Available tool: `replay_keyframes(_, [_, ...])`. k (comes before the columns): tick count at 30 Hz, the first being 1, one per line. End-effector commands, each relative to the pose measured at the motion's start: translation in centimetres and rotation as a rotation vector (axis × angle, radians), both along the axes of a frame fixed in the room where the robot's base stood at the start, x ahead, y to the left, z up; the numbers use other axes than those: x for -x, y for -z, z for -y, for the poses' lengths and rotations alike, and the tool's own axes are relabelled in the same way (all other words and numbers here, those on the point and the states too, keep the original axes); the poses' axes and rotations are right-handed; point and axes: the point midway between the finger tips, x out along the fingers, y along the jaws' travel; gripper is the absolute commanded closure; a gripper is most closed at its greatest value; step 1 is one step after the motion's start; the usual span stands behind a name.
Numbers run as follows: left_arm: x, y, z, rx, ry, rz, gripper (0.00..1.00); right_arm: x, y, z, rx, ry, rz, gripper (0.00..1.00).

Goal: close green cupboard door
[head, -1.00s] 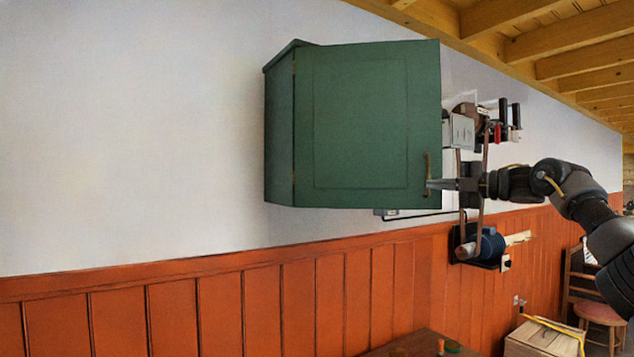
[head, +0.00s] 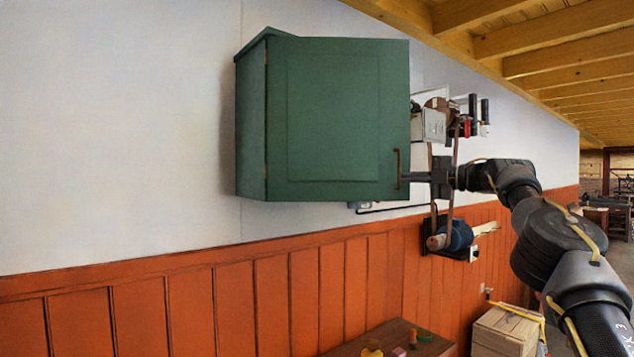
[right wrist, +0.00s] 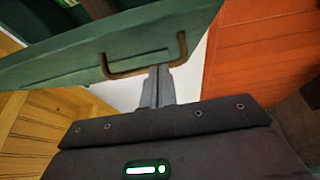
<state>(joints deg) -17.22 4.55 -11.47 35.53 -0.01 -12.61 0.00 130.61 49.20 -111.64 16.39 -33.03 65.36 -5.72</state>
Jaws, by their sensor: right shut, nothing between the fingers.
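The green cupboard (head: 251,120) hangs on the white wall. Its green door (head: 335,115) hinges on the left and carries a dark brass handle (head: 398,168) near its right edge. The door hides the inside in the head view, so its opening angle is hard to judge there. In the right wrist view the door (right wrist: 70,62) shows obliquely, with the handle (right wrist: 145,70) across it and a dark space behind. My right gripper (head: 407,177) is shut and empty, its tips at the door's right edge beside the handle. Its fingertips (right wrist: 157,80) appear close to the handle; contact is unclear. My left gripper is out of view.
Wall-mounted tools (head: 450,120) and a blue motor (head: 455,236) stand right of the cupboard. Below are orange panelling (head: 190,300), a brown table (head: 385,340) with small coloured things, and a wooden crate (head: 505,330). The wall left of the cupboard is bare.

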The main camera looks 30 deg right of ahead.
Motion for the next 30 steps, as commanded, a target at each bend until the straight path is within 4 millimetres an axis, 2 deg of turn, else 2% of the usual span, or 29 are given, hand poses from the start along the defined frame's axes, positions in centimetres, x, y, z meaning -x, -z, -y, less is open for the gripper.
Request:
replay_keyframes(7, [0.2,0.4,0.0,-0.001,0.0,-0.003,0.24,0.6,0.0,0.3,0.001,-0.002,0.002,1.0])
replay_keyframes(15, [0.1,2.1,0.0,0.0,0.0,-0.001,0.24,5.0,0.3,2.8,-0.001,0.001,0.003,1.0])
replay_keyframes(21, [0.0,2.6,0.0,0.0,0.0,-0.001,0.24,8.1,0.1,4.5,-0.001,0.001,0.003,1.0])
replay_keyframes(25, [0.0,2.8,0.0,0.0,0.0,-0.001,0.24,9.2,0.1,5.1,-0.001,0.0,0.002,1.0])
replay_keyframes(30, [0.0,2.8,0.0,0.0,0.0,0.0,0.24,9.6,0.2,5.4,-0.001,0.0,0.0,1.0])
